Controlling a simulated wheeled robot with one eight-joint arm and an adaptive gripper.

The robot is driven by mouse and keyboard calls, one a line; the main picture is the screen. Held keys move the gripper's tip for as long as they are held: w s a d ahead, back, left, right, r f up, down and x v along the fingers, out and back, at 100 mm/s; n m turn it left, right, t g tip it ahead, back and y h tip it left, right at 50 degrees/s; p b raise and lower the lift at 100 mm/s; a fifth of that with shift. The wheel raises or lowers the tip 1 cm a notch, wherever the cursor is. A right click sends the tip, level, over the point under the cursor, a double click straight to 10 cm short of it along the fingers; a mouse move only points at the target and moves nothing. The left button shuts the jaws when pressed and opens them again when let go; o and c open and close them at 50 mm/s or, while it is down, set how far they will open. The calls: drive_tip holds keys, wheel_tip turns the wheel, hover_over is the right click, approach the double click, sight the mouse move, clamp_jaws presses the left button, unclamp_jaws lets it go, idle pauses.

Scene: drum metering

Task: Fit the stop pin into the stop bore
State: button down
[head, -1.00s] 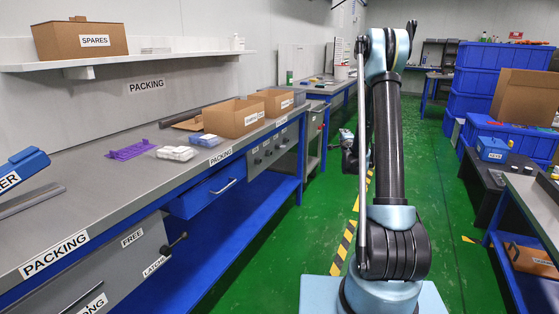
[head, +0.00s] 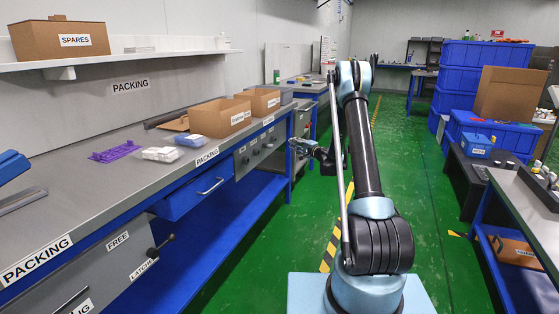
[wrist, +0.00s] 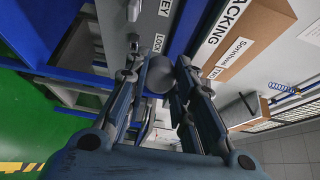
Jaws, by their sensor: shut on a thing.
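My gripper (head: 305,147) is held out to the left of my arm, near the far end of the packing bench. In the wrist view my gripper (wrist: 160,72) is shut on a grey, round-ended piece, apparently the stop pin (wrist: 158,76). Its round face shows between the fingertips, and the fingers hide the rest. I cannot make out the stop bore in either view. I cannot tell whether the pin touches anything beyond the fingers.
The packing bench (head: 110,200) carries a purple part (head: 118,150), white and blue packs and cardboard boxes (head: 220,117). Blue crates (head: 475,85) stand at the right. A blue frame (wrist: 45,60) lies close left in the wrist view.

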drive_tip(key=s+a+f+n+g+y, duration=0.3)
drive_tip(key=a+f+n+g+y, duration=0.2)
drive_tip(key=a, duration=0.4)
drive_tip(key=shift+s+f+n+g+y, duration=0.15)
drive_tip(key=shift+f+n+g+y, duration=0.25)
drive_tip(key=shift+f+g, duration=0.65)
drive_tip(key=shift+d+r, duration=0.15)
drive_tip(key=shift+r, duration=0.05)
drive_tip(key=shift+x, duration=2.9)
drive_tip(key=shift+x, duration=1.6)
drive_tip(key=c, duration=1.3)
unclamp_jaws()
drive_tip(key=v, duration=1.2)
drive_tip(key=shift+r, duration=0.1)
